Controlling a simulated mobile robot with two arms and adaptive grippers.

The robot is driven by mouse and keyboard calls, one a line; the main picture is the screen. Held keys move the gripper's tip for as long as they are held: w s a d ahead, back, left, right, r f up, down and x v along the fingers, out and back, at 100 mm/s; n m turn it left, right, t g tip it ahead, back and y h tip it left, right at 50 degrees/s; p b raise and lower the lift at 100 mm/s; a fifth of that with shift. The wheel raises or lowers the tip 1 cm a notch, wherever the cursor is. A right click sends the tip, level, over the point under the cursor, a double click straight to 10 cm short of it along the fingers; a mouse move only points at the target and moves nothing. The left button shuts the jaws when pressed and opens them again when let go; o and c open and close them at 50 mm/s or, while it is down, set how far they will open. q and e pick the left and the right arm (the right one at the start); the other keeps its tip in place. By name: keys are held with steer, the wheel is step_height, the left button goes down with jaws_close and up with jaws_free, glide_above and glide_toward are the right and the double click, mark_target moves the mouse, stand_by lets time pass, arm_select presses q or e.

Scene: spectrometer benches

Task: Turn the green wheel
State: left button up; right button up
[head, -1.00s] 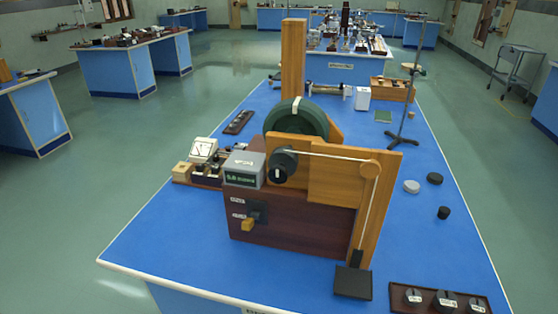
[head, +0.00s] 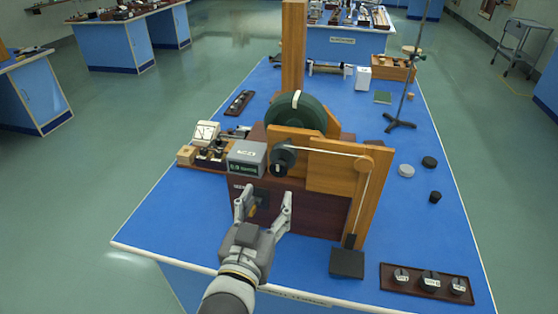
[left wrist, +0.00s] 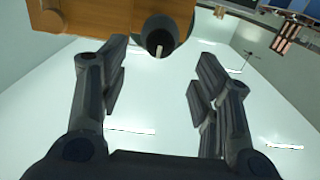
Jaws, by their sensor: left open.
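The dark green wheel (head: 305,120) stands upright behind the wooden panel of the apparatus, with a pale stripe on its rim. Its lower part is hidden by the panel. A small black pulley (head: 284,157) sits on the front of the panel, with a cord running right from it. My left gripper (head: 264,195) is open and empty in front of the dark wooden base, below the pulley and short of the wheel. In the left wrist view, a black round knob (left wrist: 160,37) shows between and beyond the open fingers. My right gripper is not in view.
A grey box (head: 246,158) and a meter (head: 205,133) stand left of the panel. A black weight (head: 347,262) sits at the base's front right. A tray of weights (head: 425,283) lies right. The blue bench between them is clear.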

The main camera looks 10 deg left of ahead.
mark_target(278, 169)
arm_select(q)
steer(key=w+p, duration=0.1)
steer(key=w, duration=0.2)
steer(key=w+p, duration=0.1)
steer(key=w, duration=0.2)
steer(key=w+r+p, duration=0.1)
steer(key=w, duration=0.2)
steer(key=shift+w, duration=0.2)
steer(key=shift+w+f, duration=0.15)
steer(key=shift+w, duration=0.55)
steer(key=shift+a, duration=0.1)
jaws_close()
